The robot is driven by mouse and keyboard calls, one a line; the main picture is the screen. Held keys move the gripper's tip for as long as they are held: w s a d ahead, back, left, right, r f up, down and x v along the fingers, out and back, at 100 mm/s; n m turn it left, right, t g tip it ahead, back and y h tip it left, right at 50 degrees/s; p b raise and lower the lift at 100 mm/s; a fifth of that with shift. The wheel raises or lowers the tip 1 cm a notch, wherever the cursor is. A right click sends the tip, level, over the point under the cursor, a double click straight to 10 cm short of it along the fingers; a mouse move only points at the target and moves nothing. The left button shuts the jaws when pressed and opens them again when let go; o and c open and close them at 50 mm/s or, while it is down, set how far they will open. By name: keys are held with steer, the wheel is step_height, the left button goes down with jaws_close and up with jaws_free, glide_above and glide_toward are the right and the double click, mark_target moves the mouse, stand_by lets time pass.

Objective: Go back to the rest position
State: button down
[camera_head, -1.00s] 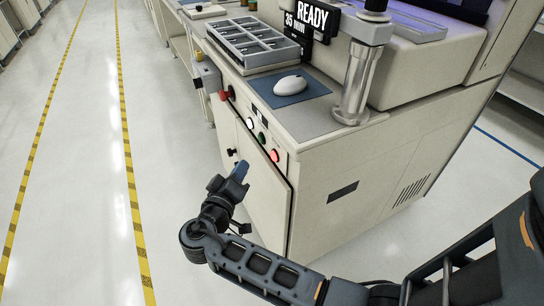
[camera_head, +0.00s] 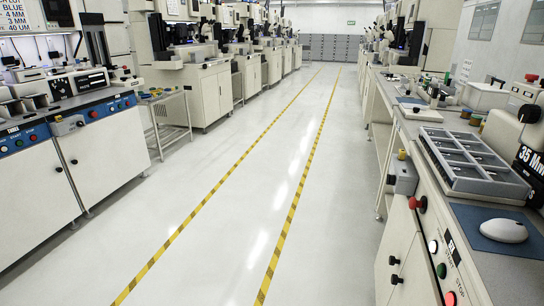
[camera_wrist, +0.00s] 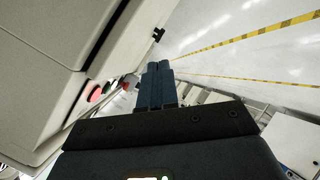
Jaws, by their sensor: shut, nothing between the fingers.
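My gripper (camera_wrist: 157,85) shows in the wrist view, with its two dark blue fingers together and nothing between them. In the head view neither my arm nor my gripper shows.
A clear aisle floor (camera_head: 235,215) runs between yellow-black lines, with bonder rows on both sides. At the right, a grey compartment tray (camera_head: 470,165) and a white mouse (camera_head: 503,230) lie on the station top. A red knob (camera_head: 418,204) juts from its front.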

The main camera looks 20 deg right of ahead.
steer(key=s+a+r+n+t+y+p, duration=0.1)
steer(key=s+a+r+y, duration=0.25)
steer(key=s+a, duration=0.2)
steer(key=s+a+r+n+t+y, duration=0.1)
steer(key=s+a+r+t+y, duration=0.2)
steer(key=s, duration=0.4)
steer(key=s+a+r+m+t+y, duration=0.1)
steer(key=s+a+r, duration=0.1)
steer(key=r, duration=0.7)
steer(key=s+a+r+m+t+y+p, duration=0.1)
steer(key=s+a+r, duration=0.2)
steer(key=r, duration=0.6)
steer(key=shift+s+a+r+t, duration=0.2)
steer(key=shift+s+t, duration=0.2)
steer(key=shift+s, duration=0.55)
steer(key=shift+f, duration=0.1)
